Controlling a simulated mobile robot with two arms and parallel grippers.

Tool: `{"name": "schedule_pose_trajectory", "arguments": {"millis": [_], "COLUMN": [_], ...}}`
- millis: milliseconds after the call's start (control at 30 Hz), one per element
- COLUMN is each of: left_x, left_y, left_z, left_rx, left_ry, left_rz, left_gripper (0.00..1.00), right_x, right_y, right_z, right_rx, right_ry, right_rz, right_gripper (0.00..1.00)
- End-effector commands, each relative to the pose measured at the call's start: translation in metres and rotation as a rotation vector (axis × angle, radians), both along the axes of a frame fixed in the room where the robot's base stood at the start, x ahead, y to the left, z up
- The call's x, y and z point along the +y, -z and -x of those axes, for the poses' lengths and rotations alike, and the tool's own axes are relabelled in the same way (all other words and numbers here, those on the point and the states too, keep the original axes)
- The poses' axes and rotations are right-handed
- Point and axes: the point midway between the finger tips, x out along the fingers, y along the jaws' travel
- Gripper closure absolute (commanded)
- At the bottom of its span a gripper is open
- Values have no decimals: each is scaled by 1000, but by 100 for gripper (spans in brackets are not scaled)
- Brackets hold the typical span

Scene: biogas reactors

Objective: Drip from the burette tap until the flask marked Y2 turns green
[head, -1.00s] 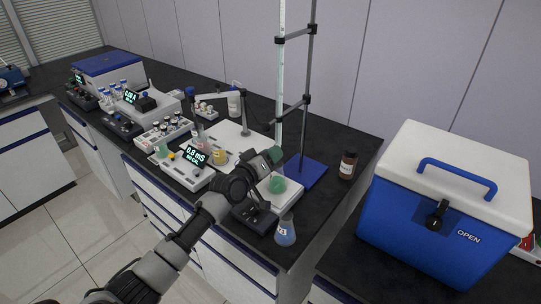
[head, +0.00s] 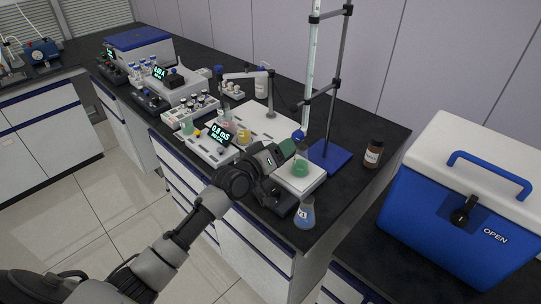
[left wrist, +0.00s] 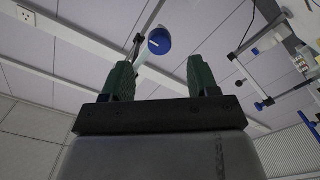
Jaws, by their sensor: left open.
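The burette (head: 312,80) hangs upright in a clamp stand, with its blue tap (head: 299,135) low on it. The fingers stand apart and empty in the left wrist view (left wrist: 160,76). My right gripper is out of view.
A flask of blue liquid (head: 304,214) stands near the bench's front edge. The stand's blue base (head: 331,157) and a brown bottle (head: 373,154) are at right. A meter (head: 221,135) and a yellow flask (head: 243,136) are at left. A blue cooler (head: 450,215) fills the right.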

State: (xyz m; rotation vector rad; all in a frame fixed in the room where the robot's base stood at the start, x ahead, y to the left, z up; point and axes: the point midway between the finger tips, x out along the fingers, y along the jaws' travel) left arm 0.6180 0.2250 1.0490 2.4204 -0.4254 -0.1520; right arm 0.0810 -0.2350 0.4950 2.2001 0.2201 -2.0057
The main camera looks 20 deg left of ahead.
Motion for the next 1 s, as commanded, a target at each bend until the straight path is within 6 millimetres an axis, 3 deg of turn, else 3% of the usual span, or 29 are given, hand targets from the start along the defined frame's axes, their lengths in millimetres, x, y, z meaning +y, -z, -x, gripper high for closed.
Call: {"name": "schedule_pose_trajectory", "arguments": {"millis": [100, 300, 833, 933, 1000], "left_x": [8, 14, 14, 4, -10], "left_y": [2, 1, 1, 15, 34], "left_z": [21, 38, 41, 52, 71], "left_rx": [2, 1, 4, 45, 108], "left_ry": [0, 0, 2, 21, 51], "left_rz": [-3, 0, -4, -47, -119], "left_gripper": [40, 40, 40, 40, 40], "right_x": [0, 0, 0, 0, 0], "right_y": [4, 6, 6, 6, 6], "right_z": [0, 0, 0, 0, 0], "right_rx": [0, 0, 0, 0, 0], "right_ry": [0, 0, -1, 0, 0], "right_rz": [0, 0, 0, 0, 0], "right_gripper": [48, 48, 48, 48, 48]}}
